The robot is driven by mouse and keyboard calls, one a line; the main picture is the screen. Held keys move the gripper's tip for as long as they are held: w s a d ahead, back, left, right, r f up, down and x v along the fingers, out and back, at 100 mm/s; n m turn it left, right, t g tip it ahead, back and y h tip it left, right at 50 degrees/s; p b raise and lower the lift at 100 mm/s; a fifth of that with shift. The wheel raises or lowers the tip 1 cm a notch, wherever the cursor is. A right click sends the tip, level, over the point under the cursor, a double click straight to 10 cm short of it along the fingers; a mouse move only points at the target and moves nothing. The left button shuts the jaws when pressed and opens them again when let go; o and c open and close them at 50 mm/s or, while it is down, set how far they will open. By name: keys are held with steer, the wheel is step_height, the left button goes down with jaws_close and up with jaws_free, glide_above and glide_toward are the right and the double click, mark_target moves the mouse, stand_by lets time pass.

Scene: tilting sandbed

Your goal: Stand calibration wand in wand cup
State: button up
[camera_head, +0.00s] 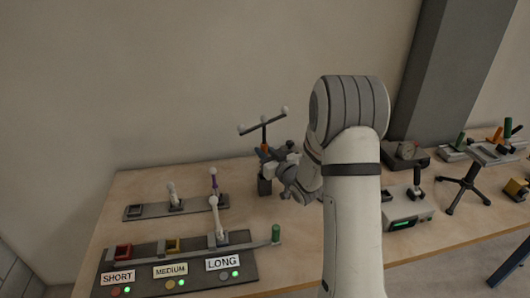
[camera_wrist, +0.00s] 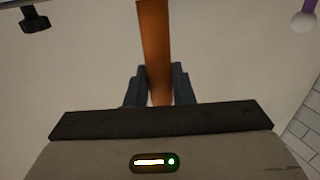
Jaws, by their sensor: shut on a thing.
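The calibration wand (camera_head: 264,128) is upright, with a dark crossbar, pale ball ends and an orange handle. My gripper (camera_head: 268,155) is shut on the orange handle, which also shows between the fingers in the wrist view (camera_wrist: 156,50). A dark upright block (camera_head: 264,187), which looks like the wand cup, stands on the table directly below the gripper in the head view. My gripper hides the space between handle and block, so I cannot tell whether the wand's lower end is inside it.
Left of the gripper is a rack (camera_head: 175,210) with white-balled rods, one purple. A panel labelled SHORT, MEDIUM and LONG (camera_head: 180,265) lies in front. A green-lit box (camera_head: 405,210), a dark gauge box (camera_head: 405,155) and a small tripod stand (camera_head: 467,183) are at right.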

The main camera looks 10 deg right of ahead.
steer(key=o, duration=1)
steer(key=s+d+r+m+g+h+b, duration=0.15)
steer(key=s+g+h, duration=0.25)
steer(key=s, duration=0.6)
steer(key=s+d+r+m+g+h, duration=0.2)
steer(key=s+d+g+h, duration=0.15)
steer(key=s, duration=0.55)
steer(key=s+a+g, duration=0.1)
steer(key=s+g, duration=0.1)
steer(key=s, duration=0.4)
steer(key=s+a+g, duration=0.2)
steer(key=s, duration=0.4)
steer(key=s+a+g+y, duration=0.1)
steer(key=s+a+g, duration=0.1)
steer(key=s, duration=0.4)
steer(key=shift+s+a+r+m+g, duration=0.15)
steer(key=shift+s+r+m+g, duration=0.1)
steer(key=shift+r+m+g, duration=0.1)
